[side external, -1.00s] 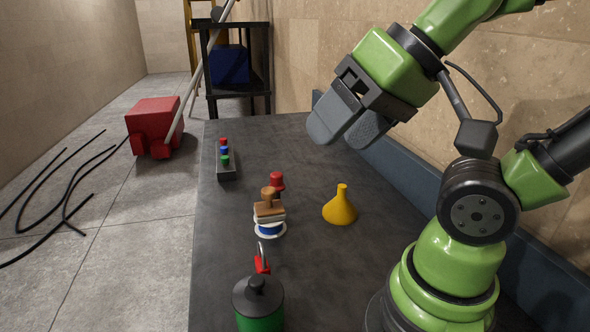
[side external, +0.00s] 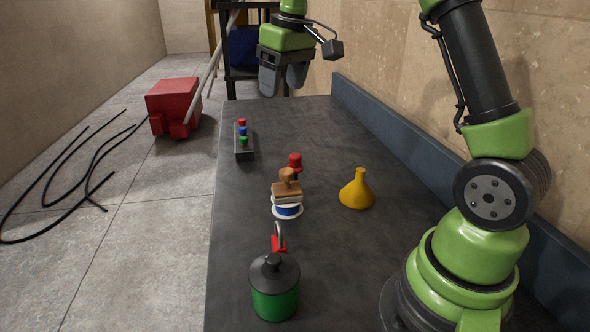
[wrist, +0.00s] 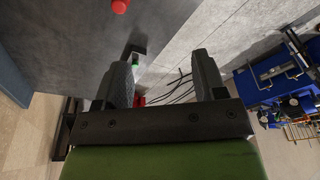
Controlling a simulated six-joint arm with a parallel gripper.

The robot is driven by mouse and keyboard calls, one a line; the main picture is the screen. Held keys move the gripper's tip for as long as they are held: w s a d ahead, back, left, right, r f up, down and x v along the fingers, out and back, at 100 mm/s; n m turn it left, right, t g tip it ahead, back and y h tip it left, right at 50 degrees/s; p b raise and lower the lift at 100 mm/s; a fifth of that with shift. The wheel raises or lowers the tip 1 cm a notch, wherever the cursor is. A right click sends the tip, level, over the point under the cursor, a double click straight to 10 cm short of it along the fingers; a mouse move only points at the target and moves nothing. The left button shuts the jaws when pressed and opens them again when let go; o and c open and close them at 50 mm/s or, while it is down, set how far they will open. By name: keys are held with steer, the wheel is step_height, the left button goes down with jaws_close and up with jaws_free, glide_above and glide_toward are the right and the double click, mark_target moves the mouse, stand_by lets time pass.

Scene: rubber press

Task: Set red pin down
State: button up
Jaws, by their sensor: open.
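A red-capped pin (side external: 295,162) stands upright on the dark table, just behind the wooden stamp (side external: 286,190), which partly hides its lower part. A red round top (wrist: 120,5) at the upper edge of the wrist view appears to be this pin. A small black block (side external: 244,154) at the table's left edge holds a red peg (side external: 242,122), a blue peg and a green peg in a row. My gripper (side external: 283,80) is open and empty, raised over the far end of the table, apart from all these things. Its spread fingers (wrist: 163,75) show in the wrist view.
A yellow funnel (side external: 357,190), a red padlock (side external: 279,243) and a green canister (side external: 274,290) stand on the table. The stamp sits on a white-and-blue spool (side external: 288,211). A dark blue rail (side external: 400,150) lines the wall side. The table's far half is mostly clear.

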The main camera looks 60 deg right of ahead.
steer(key=n+g, duration=0.1)
steer(key=g, duration=0.1)
glide_toward(295, 155)
steer(key=shift+w+a+f, duration=0.15)
steer(key=shift+w+f, duration=0.05)
steer(key=shift+w, duration=0.1)
step_height(295, 155, down, 4)
steer(key=shift+f, duration=0.25)
steer(key=f, duration=0.5)
steer(key=shift+s+f, duration=0.25)
steer(key=shift+f, duration=0.15)
steer(key=c, duration=1.1)
jaws_close()
